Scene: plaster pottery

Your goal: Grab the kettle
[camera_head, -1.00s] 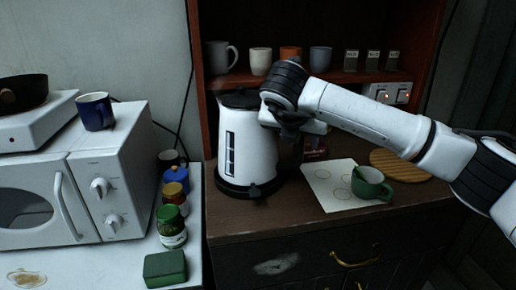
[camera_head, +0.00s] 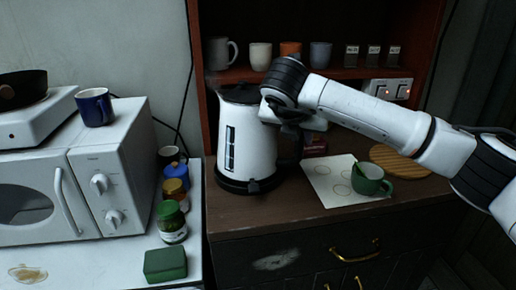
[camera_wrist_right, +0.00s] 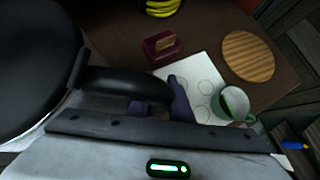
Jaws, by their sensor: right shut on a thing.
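The white kettle (camera_head: 252,145), with a black lid and a dark base, stands on the brown cabinet top, at centre left in the head view. Its black handle is on the right side, partly hidden by my right gripper (camera_head: 290,122). That gripper is shut on the handle. In the right wrist view, the black lid fills the left and the handle (camera_wrist_right: 120,86) curves beside a purple-grey finger of the right gripper (camera_wrist_right: 160,104). Whether the kettle is clear of its base cannot be told. My left gripper is not in view.
A green mug (camera_head: 371,180) sits on a white sheet (camera_head: 328,190) right of the kettle, near a round wooden board (camera_head: 398,163). A microwave (camera_head: 90,175) and several small jars are at left.

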